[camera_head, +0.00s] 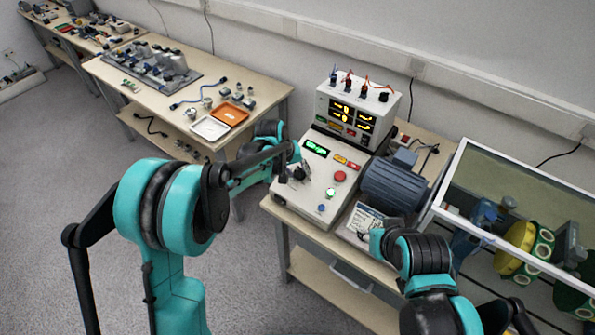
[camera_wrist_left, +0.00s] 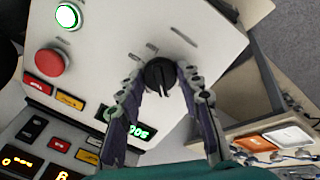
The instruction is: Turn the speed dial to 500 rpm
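The control box (camera_head: 328,208) has a sloped white panel with a black speed dial (camera_wrist_left: 160,76) on it. The dial has a raised ridge across its face. My left gripper (camera_wrist_left: 160,80) has one finger on each side of the dial and looks open around it. I cannot tell whether the fingertips touch it. In the head view the left gripper (camera_head: 300,172) is over the panel's left part and partly hides the dial. A green-lit display (camera_head: 316,147) is on the panel; a finger covers part of it in the wrist view.
A red button (camera_head: 340,176) and a green-lit button (camera_head: 331,193) sit beside the dial. A blue-grey motor (camera_head: 392,186) stands right of the box. A framed glass enclosure (camera_head: 500,243) is further right. A table with trays (camera_head: 228,114) stands at the left.

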